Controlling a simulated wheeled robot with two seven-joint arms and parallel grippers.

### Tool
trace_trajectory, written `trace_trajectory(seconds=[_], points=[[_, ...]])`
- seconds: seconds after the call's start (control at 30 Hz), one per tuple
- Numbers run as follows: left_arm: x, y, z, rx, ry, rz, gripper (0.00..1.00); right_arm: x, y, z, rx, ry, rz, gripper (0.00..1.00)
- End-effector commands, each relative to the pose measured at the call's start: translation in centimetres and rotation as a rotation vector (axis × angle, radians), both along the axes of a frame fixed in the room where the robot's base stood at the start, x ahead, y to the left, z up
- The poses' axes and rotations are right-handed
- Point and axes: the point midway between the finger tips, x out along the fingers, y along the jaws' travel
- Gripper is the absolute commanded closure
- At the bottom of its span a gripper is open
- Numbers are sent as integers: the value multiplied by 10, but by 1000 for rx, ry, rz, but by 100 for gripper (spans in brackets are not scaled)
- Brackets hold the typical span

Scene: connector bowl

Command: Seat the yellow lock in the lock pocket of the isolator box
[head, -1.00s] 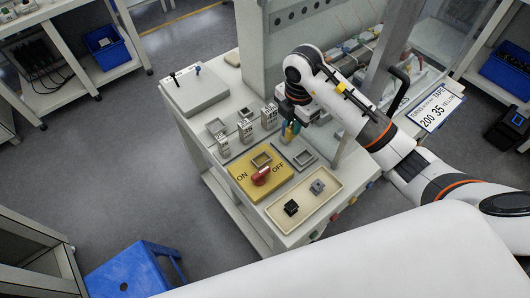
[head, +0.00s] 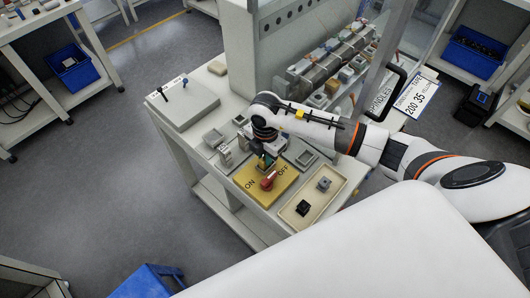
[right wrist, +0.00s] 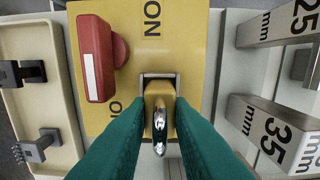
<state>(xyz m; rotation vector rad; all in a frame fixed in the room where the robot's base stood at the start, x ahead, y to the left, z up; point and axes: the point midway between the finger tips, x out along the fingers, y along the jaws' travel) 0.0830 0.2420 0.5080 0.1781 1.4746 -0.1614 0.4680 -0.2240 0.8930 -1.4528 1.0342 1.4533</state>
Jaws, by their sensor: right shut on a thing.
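The yellow isolator box (head: 252,190) sits on the bench with ON and OFF lettering and a red rotary handle (head: 268,182). In the right wrist view the box face (right wrist: 190,40) and the red handle (right wrist: 95,60) fill the upper left and middle. My right gripper (right wrist: 160,112), with green fingers, is shut on the yellow lock (right wrist: 158,92), whose silver shackle (right wrist: 160,130) points toward the camera. The lock is over the grey-rimmed lock pocket (right wrist: 158,76). I cannot tell how deep it is. In the head view the right gripper (head: 266,163) hides the lock. My left gripper is not in view.
A cream tray (head: 292,217) with a black part (head: 303,208) and a grey part (head: 323,184) lies right of the box. Grey blocks marked 35 (right wrist: 275,130) and 25 (right wrist: 285,22) stand close beside it. A grey-framed pocket (head: 307,159) lies behind.

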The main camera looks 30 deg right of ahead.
Motion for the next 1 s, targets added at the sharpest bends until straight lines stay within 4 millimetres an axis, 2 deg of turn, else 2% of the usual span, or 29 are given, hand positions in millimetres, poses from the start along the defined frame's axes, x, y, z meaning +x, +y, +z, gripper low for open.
trace_trajectory(seconds=[0.17,0.37,0.4,0.5,0.77,0.9,1.0], points=[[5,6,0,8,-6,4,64,1,0,-1,0,-2,0,100],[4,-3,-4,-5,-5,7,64,1,0,-5,0,-2,0,100],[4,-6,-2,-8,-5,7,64,1,0,-4,-1,-1,0,74],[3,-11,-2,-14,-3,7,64,1,0,-4,-1,-1,0,59],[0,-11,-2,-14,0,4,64,1,0,-3,-1,-1,0,59],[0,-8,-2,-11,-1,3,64,1,0,5,0,-3,0,59],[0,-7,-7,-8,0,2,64,2,-1,20,-1,-7,1,59]])
